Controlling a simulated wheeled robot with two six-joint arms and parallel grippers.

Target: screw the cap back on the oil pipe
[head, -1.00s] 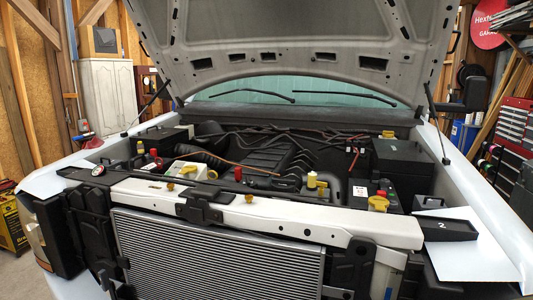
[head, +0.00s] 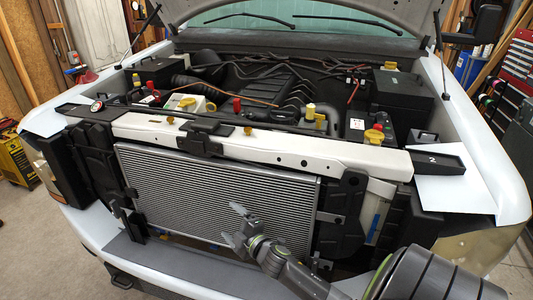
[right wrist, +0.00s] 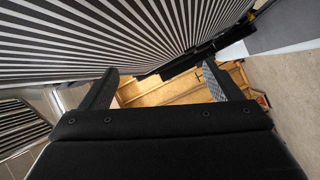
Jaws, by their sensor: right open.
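The engine bay holds several yellow and red caps, and I cannot tell which belongs to the oil pipe. A pale yellow cap (head: 309,111) stands upright near the middle right, with a darker yellow piece (head: 320,121) beside it. A yellow cap (head: 187,102) sits on a white reservoir at the left, and another yellow cap (head: 374,135) is at the right. My right gripper (head: 232,224) is open and empty in front of the radiator, below and apart from the caps. Its spread fingers also show in the right wrist view (right wrist: 160,75). My left gripper is out of view.
The white crossbar (head: 270,145) spans above the radiator (head: 215,195). A black tray marked 2 (head: 437,161) lies at the right and a dark tray with a gauge (head: 94,110) at the left. The raised hood (head: 300,12) hangs above. Open floor lies at the left.

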